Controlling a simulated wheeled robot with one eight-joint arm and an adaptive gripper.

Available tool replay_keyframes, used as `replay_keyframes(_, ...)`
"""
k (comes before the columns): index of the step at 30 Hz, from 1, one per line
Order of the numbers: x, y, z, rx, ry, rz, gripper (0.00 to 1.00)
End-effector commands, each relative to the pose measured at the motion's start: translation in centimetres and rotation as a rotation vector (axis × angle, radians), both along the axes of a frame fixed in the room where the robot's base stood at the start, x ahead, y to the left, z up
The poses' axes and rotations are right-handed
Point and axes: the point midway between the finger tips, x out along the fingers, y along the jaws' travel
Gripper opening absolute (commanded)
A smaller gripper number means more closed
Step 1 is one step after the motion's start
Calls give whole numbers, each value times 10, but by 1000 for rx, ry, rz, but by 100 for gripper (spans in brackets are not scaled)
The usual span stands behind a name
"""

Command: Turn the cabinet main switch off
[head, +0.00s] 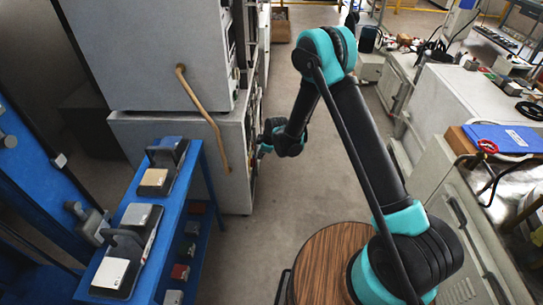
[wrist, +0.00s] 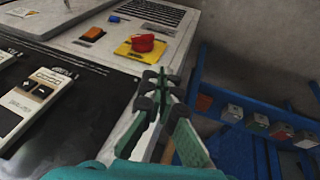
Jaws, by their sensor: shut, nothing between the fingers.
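The cabinet's main switch is a red knob (wrist: 142,43) on a yellow plate (wrist: 124,52), in the upper middle of the wrist view. How the knob is turned is too small to tell. My gripper (wrist: 162,77) is shut and empty. In the picture its fingertips lie just below the knob and plate; a gap seems to remain, but I cannot tell its depth. In the head view my gripper (head: 264,148) is at the front of the lower grey cabinet (head: 180,150). The switch is hidden there, as the cabinet front faces away from that camera.
An orange rocker button (wrist: 93,34) sits beside the yellow plate, near a black control panel (wrist: 75,100). A white workbench (head: 465,95) is on the right.

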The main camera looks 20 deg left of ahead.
Motion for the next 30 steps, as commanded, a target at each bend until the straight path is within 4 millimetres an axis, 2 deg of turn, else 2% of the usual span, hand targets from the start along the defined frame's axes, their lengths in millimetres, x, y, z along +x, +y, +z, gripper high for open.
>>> replay_keyframes(2, -6, 3, -1, -4, 10, 3, 0)
replay_keyframes(8, -2, 10, -20, -4, 10, 3, 0)
replay_keyframes(22, 14, 38, -92, -4, 9, 3, 0)
replay_keyframes(30, 37, 43, -114, -4, 9, 2, 0)
